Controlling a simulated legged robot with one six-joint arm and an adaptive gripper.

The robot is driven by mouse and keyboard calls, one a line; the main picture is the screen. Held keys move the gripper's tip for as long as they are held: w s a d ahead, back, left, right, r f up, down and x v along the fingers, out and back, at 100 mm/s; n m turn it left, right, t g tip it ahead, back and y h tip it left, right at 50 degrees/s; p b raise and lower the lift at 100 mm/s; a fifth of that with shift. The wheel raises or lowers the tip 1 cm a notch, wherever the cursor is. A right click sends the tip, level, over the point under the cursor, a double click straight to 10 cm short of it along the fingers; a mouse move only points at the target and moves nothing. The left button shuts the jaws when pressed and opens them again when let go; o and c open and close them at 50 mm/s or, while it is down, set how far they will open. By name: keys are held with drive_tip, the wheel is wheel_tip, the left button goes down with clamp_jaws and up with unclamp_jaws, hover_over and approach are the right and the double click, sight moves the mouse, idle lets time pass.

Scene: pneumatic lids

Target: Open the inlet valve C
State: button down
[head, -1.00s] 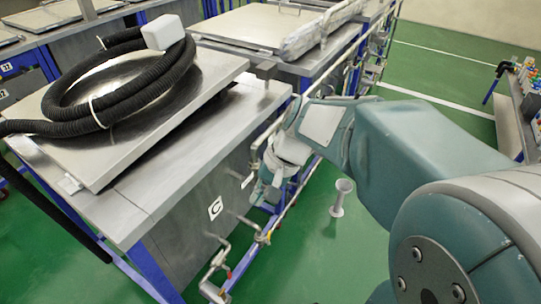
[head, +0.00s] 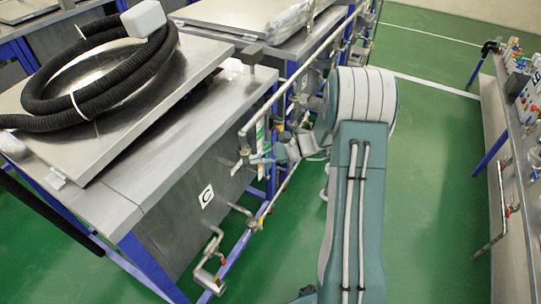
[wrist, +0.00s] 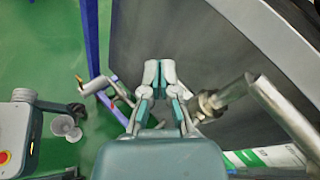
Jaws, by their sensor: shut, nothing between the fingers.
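The steel tank (head: 165,235) marked with a C label (head: 206,195) stands at the left in the head view. Its upper pipe fitting (head: 243,151) is on the side facing my arm, and lower pipes with small coloured handles (head: 262,222) run below. I cannot tell which one is inlet valve C. My gripper (head: 256,160) is beside the upper fitting. In the wrist view my gripper (wrist: 160,72) is shut and empty in front of the dark tank wall. A metal pipe fitting (wrist: 210,104) is just to its right. Contact is unclear.
A black hose (head: 110,85) lies coiled on the tank's lid. A blue frame leg (wrist: 91,40) and a lower pipe (wrist: 104,88) are left of my gripper in the wrist view. A bench with valves (head: 500,160) stands at the right. Green floor (head: 430,200) is open between.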

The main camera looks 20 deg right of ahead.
sight(266, 148)
drive_tip(key=w+d+f+m+t+h, duration=0.2)
drive_tip(key=d+f+m+t, duration=1)
drive_tip(key=f, duration=0.6)
drive_tip(key=d, duration=0.2)
drive_tip(key=shift+d+t+h, duration=0.3)
drive_tip(key=shift+d, duration=0.05)
drive_tip(key=w+a+r, duration=0.6)
drive_tip(key=w, duration=0.1)
drive_tip(key=shift+w+r, duration=0.3)
drive_tip(key=shift+w, duration=0.05)
